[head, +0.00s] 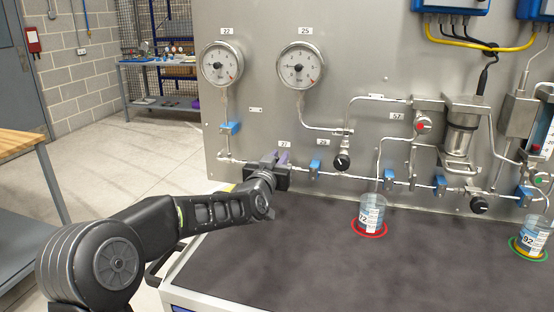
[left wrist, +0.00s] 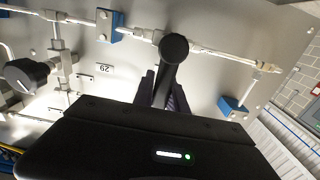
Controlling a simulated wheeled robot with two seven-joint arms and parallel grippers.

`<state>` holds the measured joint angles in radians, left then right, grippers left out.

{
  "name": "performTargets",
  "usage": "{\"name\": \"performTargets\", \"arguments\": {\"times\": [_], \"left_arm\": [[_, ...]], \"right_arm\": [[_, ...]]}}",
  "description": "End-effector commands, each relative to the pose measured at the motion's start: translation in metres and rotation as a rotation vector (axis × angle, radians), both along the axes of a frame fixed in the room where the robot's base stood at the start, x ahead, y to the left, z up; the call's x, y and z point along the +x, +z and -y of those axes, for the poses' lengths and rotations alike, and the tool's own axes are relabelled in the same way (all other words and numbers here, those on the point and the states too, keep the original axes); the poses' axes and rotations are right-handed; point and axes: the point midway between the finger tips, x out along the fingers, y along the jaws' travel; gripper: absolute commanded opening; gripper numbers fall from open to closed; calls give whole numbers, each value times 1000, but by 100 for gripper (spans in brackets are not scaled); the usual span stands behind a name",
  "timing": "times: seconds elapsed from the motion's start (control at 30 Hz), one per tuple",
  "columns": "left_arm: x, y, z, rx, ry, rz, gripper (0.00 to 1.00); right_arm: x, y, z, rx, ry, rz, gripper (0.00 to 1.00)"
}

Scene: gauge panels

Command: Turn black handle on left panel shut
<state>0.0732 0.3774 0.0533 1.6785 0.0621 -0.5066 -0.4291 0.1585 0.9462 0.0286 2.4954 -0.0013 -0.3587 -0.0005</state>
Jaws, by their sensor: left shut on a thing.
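The black handle (left wrist: 174,48) shows in the left wrist view as a round end and a stem, on the thin pipe of the grey panel (head: 262,110). My left gripper (head: 281,159) is at the panel's lower left, just below the label 27. In the left wrist view its fingers (left wrist: 163,92) are closed around the handle's stem. In the head view the gripper hides the handle. My right gripper is in neither view.
Gauges (head: 222,64) and (head: 301,66) sit above. A black knob (head: 342,162) is right of my gripper. Bottles (head: 371,214) and (head: 535,238) stand on the dark worktop (head: 270,250). The worktop's front left is clear.

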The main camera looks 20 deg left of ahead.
Motion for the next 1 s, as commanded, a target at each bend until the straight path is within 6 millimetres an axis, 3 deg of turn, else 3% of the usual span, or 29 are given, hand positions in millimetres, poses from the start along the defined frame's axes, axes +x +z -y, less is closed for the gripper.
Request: {"name": "performTargets", "arguments": {"times": [0.37,0.4,0.67,1.0], "left_arm": [[0,-2,1,14,-2,-4,0],[0,-2,1,14,-2,-4,18],[0,-1,1,11,-1,-3,39],[-4,-1,1,10,-1,-1,39]], "right_arm": [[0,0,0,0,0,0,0],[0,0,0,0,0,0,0],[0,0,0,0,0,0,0],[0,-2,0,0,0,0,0]]}}
